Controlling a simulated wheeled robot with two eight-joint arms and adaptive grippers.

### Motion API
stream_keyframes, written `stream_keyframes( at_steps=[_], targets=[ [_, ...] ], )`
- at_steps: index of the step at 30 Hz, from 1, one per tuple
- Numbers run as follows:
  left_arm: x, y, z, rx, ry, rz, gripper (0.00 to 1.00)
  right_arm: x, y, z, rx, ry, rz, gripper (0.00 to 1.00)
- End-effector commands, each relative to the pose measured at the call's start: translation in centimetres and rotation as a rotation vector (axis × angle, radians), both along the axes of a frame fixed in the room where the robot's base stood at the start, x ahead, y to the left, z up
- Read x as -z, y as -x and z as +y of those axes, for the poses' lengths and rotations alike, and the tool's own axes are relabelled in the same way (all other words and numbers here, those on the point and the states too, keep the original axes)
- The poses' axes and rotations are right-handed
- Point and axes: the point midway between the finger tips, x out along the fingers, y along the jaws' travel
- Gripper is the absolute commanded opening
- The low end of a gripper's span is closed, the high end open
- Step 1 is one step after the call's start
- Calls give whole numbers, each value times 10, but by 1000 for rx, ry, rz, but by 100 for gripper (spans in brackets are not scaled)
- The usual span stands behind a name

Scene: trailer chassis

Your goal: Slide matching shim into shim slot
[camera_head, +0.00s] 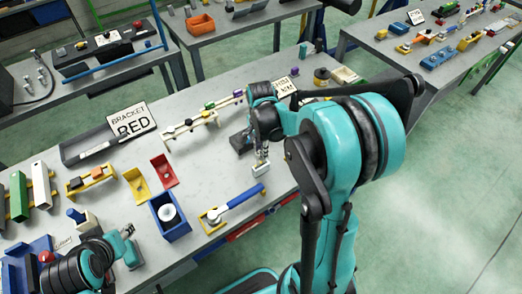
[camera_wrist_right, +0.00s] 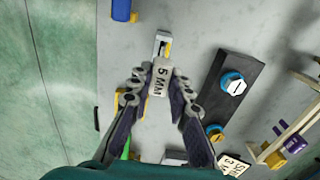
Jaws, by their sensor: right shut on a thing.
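My right gripper (camera_head: 261,163) hangs above the table near its front edge. In the right wrist view its fingers (camera_wrist_right: 160,90) are closed on a pale shim (camera_wrist_right: 160,78) labelled 5 MM. The shim's far end is metallic, with a dark slit and a yellow patch. A long dark block (camera_wrist_right: 208,112) with two blue-rimmed round heads lies to the right of the gripper, apart from the shim. It also shows in the head view (camera_head: 239,143), partly hidden by my arm. I cannot make out the shim slot for certain. My left gripper (camera_head: 128,241) is at the lower left, jaws unclear.
A blue-handled tool (camera_head: 240,198) lies at the front edge. A blue bin (camera_head: 172,228) with a white roll stands to its left. A cream rack (camera_head: 190,127) with coloured clips stands behind. A label card (camera_wrist_right: 234,164) is partly visible. Grey table shows between these things.

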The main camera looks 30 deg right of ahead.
Motion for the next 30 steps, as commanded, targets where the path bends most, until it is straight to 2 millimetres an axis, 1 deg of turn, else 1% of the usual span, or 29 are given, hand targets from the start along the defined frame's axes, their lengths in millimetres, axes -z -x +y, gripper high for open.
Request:
stream_keyframes(
  at_steps=[11, 30],
  targets=[
    [1, 0, 0, 0, 0, 0, 40, 1, 0, 0, 0, 0, 0, 0],
    [12, 0, 0, 0, 0, 0, 40, 13, 0, 0, 0, 0, 0, 0]
  ],
)
